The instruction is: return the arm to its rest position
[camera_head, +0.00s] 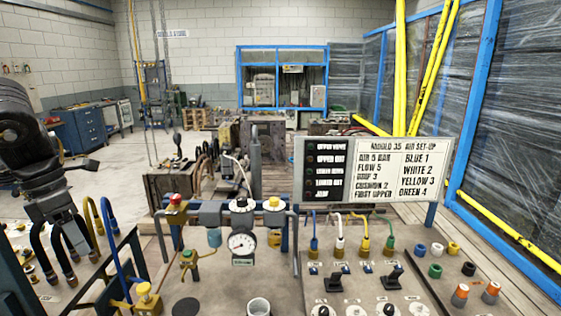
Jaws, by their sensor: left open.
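My left arm (28,150) comes in at the left edge, dark and bent, with its wrist pointing down. My left gripper (60,236) hangs at its lower end, over the left part of the bench and close to black hoses. Its jaws look apart, with nothing seen between them. The hoses and dark fittings partly blend with the fingers, so I cannot tell whether they touch. My right arm and gripper do not show.
A pressure gauge (241,244) on grey pipework stands mid-bench. Behind the coloured hoses is a sign board (372,170). A blue hose (113,250) and a brass fitting (148,298) are right of the gripper. Yellow poles (400,70) lean at right. Open floor (95,160) lies behind.

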